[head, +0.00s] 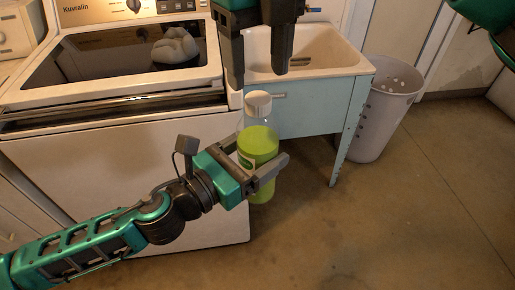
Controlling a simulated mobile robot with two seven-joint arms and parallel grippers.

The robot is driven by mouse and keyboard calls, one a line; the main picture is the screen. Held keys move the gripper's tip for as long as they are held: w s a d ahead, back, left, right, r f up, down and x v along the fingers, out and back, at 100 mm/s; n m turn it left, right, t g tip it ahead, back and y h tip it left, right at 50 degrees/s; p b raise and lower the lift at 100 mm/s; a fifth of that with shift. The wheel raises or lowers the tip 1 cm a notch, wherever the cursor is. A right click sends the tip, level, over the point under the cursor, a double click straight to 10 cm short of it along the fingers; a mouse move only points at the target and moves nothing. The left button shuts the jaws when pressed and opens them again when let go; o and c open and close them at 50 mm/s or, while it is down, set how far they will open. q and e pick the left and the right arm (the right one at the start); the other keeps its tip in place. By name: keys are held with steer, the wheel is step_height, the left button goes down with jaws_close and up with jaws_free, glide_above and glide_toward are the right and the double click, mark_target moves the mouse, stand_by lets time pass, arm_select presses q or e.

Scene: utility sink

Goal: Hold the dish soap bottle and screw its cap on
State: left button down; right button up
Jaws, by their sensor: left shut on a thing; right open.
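The dish soap bottle (259,142) is clear with bright green liquid inside and stands upright in the middle of the head view. A white cap (257,103) sits on its neck; how tightly it is screwed I cannot tell. My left gripper (268,170) comes in from the left and is shut around the bottle's body, holding it in the air in front of the washer. My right gripper (257,82) points down from the top of the view. It is open and empty, with its fingers apart, and its fingertips appear just above the cap.
A white washer (120,135) stands at the left with a grey bundle (175,46) on its dark lid. A utility sink (318,50) with a blue cabinet is behind the bottle. A grey perforated bin (384,110) stands right of it. The floor at right is clear.

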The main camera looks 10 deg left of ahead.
mark_target(259, 98)
steer(key=shift+f, duration=2.4)
steer(key=shift+c, duration=0.4)
